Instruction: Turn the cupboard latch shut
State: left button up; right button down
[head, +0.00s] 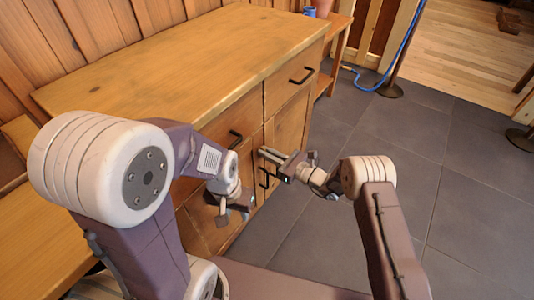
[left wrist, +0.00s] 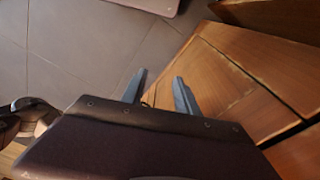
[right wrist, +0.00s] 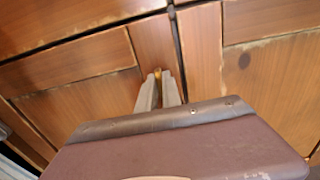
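The cupboard latch (right wrist: 158,72) shows in the right wrist view only as a small brass-coloured bit on the wooden front, mostly hidden between my fingertips. My right gripper (head: 268,154) reaches to the cupboard front (head: 290,126). In the right wrist view its two pale fingers (right wrist: 159,78) are close together around the latch, and seem shut on it. I cannot tell the angle of the latch. My left gripper (head: 242,205) hangs lower, beside the cupboard front. In the left wrist view its fingers (left wrist: 161,78) are apart with nothing between them.
The wooden counter top (head: 190,55) is bare. Black pulls (head: 301,76) sit on the drawers and doors. A side shelf (head: 335,50) stands beyond the cupboard. A blue rope (head: 403,45) hangs from a post with a dark base (head: 390,91). The grey tiled floor (head: 430,150) is clear.

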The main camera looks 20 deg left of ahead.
jog(key=shift+n, duration=0.4)
jog(key=n+b, duration=0.1)
jog(key=n, duration=0.7)
jog(key=shift+s+f+b, duration=0.15)
jog(key=shift+b, duration=0.15)
jog(key=n+b, duration=0.1)
jog(key=n, duration=0.3)
jog(key=shift+a+f+n+b, duration=0.1)
jog(key=shift+n+b, duration=1.35)
jog(key=shift+n, duration=1.25)
jog(key=c, duration=1.5)
grip_release()
jog(key=shift+c, duration=0.2)
